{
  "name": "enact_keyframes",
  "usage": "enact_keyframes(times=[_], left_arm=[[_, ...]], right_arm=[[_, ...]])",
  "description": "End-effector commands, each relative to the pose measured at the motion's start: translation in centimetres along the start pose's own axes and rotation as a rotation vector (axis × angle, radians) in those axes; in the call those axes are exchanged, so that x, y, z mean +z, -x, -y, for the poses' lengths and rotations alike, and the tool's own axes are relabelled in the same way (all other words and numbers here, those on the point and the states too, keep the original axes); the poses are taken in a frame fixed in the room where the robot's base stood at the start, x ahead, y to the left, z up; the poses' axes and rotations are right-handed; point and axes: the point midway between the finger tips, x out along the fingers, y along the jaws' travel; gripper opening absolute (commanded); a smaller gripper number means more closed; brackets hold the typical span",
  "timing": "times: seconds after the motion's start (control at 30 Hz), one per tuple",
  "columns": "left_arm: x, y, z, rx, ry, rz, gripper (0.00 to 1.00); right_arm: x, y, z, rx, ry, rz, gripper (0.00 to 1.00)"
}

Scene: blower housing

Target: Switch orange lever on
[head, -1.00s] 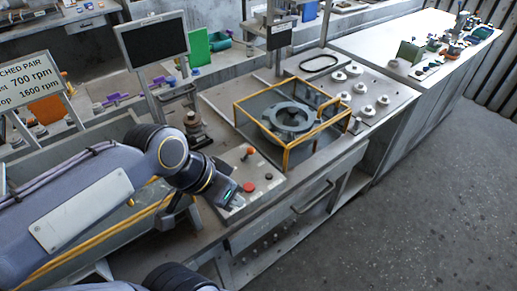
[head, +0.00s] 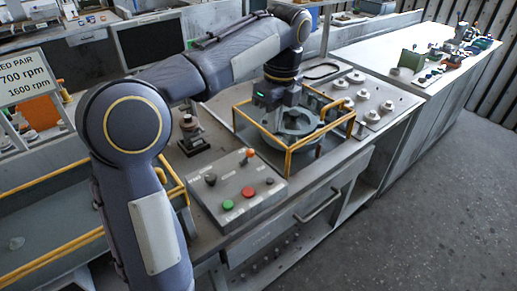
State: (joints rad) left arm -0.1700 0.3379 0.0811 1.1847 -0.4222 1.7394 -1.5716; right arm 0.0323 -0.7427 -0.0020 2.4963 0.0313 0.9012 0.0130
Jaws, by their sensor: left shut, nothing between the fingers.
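The orange lever (head: 249,153) is a short stick with an orange ball on the grey control panel (head: 230,184). It leans toward the upper right of the picture. My left gripper (head: 289,108) points down over the round grey blower housing (head: 297,124), inside the yellow-railed frame. It is beyond the lever, up and to the right, and clear of it. The gripper is shut and empty; its tips are dark and hard to make out against the housing. My right gripper is out of view.
The panel also carries a black-knobbed lever (head: 210,179), a green button (head: 227,204), a red button (head: 248,191) and a dark button. Yellow rails (head: 288,162) stand around the housing. Several pale round parts (head: 372,116) sit at right. The space above the panel is clear.

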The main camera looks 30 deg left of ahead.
Motion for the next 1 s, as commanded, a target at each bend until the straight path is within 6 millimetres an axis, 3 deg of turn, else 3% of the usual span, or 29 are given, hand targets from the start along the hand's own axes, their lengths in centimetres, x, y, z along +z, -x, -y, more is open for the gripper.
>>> enact_keyframes(times=[0.23, 0.63, 0.8, 1.0], left_arm=[[0.0, -2.1, 0.0, 0.001, 0.003, 0.000, 0.00], [0.0, -10.4, -0.1, 0.003, 0.003, -0.001, 0.00], [2.6, -10.6, 0.0, -0.001, 0.006, -0.001, 0.00], [3.8, -11.0, -0.1, -0.001, 0.004, -0.001, 0.00]], right_arm=[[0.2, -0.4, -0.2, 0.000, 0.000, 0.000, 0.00], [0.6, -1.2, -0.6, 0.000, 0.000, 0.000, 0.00], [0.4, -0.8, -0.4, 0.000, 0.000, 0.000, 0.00], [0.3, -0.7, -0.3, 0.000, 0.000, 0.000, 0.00]])
